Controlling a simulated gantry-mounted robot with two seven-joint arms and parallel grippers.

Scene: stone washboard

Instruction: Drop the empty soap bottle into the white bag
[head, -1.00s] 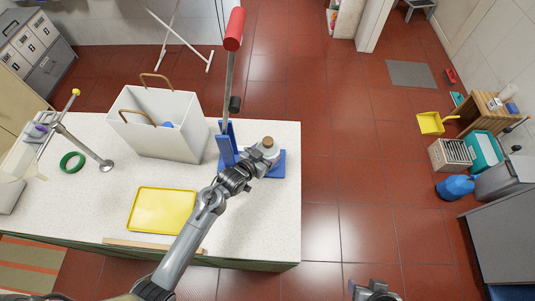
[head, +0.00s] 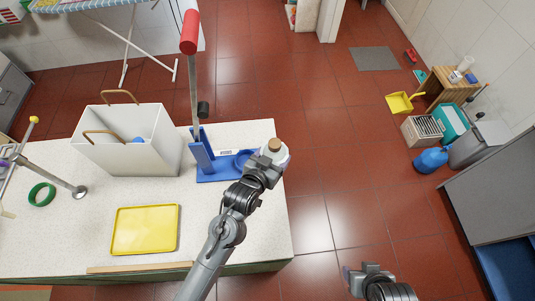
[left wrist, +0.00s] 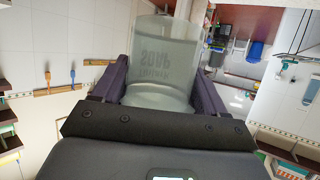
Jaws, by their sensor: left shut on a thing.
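The soap bottle (head: 281,158), clear with a brown cap, is held upright or nearly so by my left gripper (head: 268,164), just right of the blue stand near the counter's right edge. In the left wrist view the clear bottle (left wrist: 160,62), lettered SOAP, sits between the two dark fingers of my left gripper (left wrist: 157,75). The white bag (head: 150,160), with brown handles and something blue inside, stands on the counter at left, apart from the bottle. My right gripper (head: 362,276) is low in the head view, over the floor; its opening is unclear.
The blue stand (head: 215,172) with a tall red-topped lever (head: 189,32) stands between bag and bottle. A yellow tray (head: 145,230) and green ring (head: 41,194) lie on the pale counter (head: 215,225).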

